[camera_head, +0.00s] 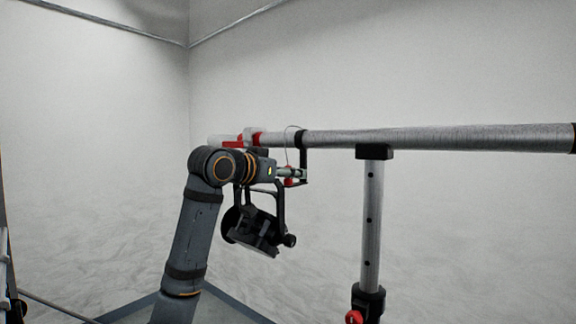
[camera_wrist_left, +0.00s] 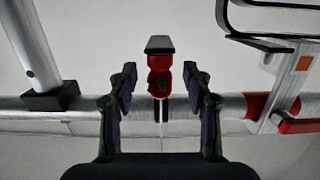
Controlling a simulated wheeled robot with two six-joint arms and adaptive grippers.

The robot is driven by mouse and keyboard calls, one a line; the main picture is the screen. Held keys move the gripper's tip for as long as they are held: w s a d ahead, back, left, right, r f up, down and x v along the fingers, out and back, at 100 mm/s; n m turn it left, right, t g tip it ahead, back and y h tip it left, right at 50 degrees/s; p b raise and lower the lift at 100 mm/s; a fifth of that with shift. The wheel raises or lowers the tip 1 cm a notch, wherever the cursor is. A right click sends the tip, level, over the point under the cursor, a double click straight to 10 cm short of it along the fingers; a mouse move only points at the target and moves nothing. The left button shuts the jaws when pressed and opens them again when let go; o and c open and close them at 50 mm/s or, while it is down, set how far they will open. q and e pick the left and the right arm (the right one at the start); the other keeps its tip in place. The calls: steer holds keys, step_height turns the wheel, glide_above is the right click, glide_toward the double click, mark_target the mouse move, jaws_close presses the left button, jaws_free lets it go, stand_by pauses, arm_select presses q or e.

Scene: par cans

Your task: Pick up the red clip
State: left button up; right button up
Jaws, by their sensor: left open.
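The red clip (camera_wrist_left: 158,68) shows in the middle of the left wrist view, with a dark flat piece at its upper end. A small red part (camera_head: 288,182) shows beside my wrist in the head view, probably the same clip. My left gripper (camera_wrist_left: 160,84) is open, with one finger on each side of the clip in the picture. Gaps show on both sides, and no contact is visible; I cannot tell how deep the clip sits between the fingers. In the head view the left gripper (camera_head: 285,173) is small and partly hidden. My right gripper is not in view.
A horizontal metal bar (camera_head: 430,138) crosses behind the clip, held by a stand post (camera_head: 371,225) at the right. A black lamp (camera_head: 258,230) hangs just below my wrist. A red clamp (camera_wrist_left: 300,126) sits on the bar at the right of the wrist view. Pale walls lie behind.

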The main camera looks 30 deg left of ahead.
arm_select(q)
steer(key=shift+w+d+f, duration=0.1)
steer(key=shift+w+f, duration=0.05)
steer(key=shift+w, duration=0.2)
steer(key=shift+s, duration=0.3)
steer(key=c, duration=0.5)
jaws_close()
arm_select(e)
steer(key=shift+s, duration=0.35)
arm_select(q)
steer(key=shift+r, duration=0.45)
step_height(320, 180, up, 3)
steer(key=shift+f, duration=0.1)
steer(key=s+d+r+b, duration=0.3)
steer(key=s+r, duration=0.6)
steer(key=s, duration=0.4)
steer(key=shift+s+r, duration=0.25)
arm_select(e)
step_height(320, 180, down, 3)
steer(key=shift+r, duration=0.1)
